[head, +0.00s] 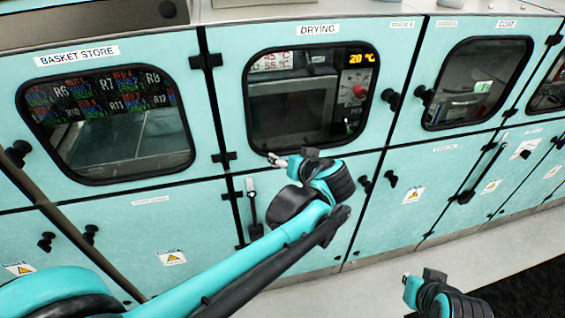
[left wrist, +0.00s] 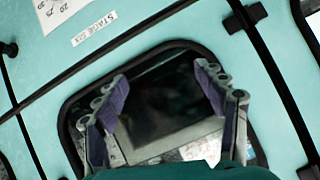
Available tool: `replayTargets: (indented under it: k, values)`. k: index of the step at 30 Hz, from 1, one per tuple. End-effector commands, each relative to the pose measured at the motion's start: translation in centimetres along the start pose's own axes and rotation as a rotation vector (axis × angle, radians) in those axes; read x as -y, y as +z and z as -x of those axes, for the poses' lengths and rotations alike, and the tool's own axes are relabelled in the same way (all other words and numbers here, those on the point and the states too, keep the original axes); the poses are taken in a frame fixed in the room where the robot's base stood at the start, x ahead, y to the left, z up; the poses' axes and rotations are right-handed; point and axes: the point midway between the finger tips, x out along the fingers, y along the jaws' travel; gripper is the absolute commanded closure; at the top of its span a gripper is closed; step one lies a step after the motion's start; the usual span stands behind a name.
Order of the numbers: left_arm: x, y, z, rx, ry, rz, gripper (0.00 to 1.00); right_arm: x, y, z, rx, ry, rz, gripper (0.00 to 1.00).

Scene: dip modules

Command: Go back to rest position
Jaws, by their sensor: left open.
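My left arm reaches from the lower left of the head view across the teal cabinets. Its gripper (head: 278,160) is in front of the lower edge of the drying cabinet's window (head: 312,98). In the left wrist view the left gripper (left wrist: 160,80) is open, with its two purple-padded fingers apart and nothing between them. A dark window with a black frame (left wrist: 180,46) lies beyond the fingers. My right gripper (head: 408,281) shows small at the bottom right of the head view, and its finger state is too unclear to tell.
The basket store cabinet (head: 110,120) stands to the left, with a dark window. Another windowed teal cabinet (head: 478,85) stands to the right. Black door knobs and handles stick out from the fronts. The pale floor (head: 500,250) at the right is clear.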

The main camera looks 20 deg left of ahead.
Motion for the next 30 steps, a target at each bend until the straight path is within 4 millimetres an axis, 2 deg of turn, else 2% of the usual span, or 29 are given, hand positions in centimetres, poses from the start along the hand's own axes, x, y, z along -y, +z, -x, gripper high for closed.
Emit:
replayTargets:
  k: [16,19,23,27,30]
  values:
    - [0.1,0.2,0.0,0.006,0.003,-0.003,0.29,0.0,0.0,0.0,0.000,0.000,0.000,1.00]
    - [0.9,1.3,-0.1,0.031,0.015,-0.013,0.29,0.0,0.2,-0.3,0.000,0.000,0.000,1.00]
    - [3.1,5.8,-0.2,0.126,0.079,-0.054,0.29,0.0,1.0,-1.4,0.000,0.000,0.000,1.00]
    - [5.4,13.0,0.5,0.242,0.218,-0.106,0.29,0.0,2.1,-2.9,0.000,0.000,0.000,1.00]
    - [6.0,17.6,1.5,0.286,0.330,-0.126,0.29,0.0,2.8,-3.8,0.000,0.000,0.000,1.00]
